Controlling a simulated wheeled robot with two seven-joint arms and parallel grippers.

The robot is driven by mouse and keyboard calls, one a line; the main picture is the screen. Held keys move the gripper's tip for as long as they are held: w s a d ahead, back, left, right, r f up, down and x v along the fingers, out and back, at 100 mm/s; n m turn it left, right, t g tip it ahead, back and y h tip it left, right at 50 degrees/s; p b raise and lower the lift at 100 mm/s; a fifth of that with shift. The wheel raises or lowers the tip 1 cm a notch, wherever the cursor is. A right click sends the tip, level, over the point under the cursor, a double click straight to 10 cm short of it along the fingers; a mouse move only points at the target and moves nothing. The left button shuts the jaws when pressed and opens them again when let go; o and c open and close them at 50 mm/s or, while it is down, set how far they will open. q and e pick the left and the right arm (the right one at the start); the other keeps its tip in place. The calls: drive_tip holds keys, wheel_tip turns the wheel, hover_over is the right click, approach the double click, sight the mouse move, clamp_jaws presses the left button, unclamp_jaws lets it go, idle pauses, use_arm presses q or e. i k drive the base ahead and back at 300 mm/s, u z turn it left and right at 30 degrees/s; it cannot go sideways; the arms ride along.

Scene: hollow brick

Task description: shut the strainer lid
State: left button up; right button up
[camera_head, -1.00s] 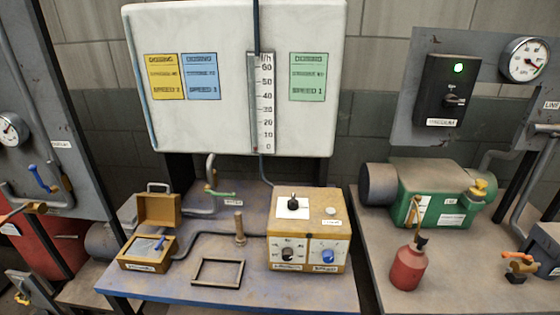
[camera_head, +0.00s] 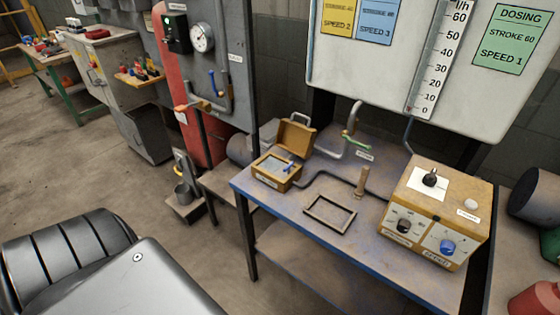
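The strainer is a small yellow-brown box (camera_head: 276,174) at the left end of the blue-edged bench. Its lid (camera_head: 296,139) stands raised at the back, open, with a grey handle on top. A small blue-handled piece (camera_head: 291,165) shows at the box's opening. Neither gripper is in view. A dark grey ribbed shape and flat panel at the lower left look like part of my own body, and the bench is apart from them.
The bench (camera_head: 372,259) also holds a dark rectangular frame (camera_head: 330,213), a brass post (camera_head: 360,182) and a yellow control box (camera_head: 437,211). A grey pipe with a green lever (camera_head: 350,139) stands behind. Open floor (camera_head: 75,175) lies at left.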

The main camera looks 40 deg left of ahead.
sight(299, 139)
drive_tip(key=z, duration=3.25)
drive_tip(key=k, duration=2.7)
drive_tip(key=u, duration=1.3)
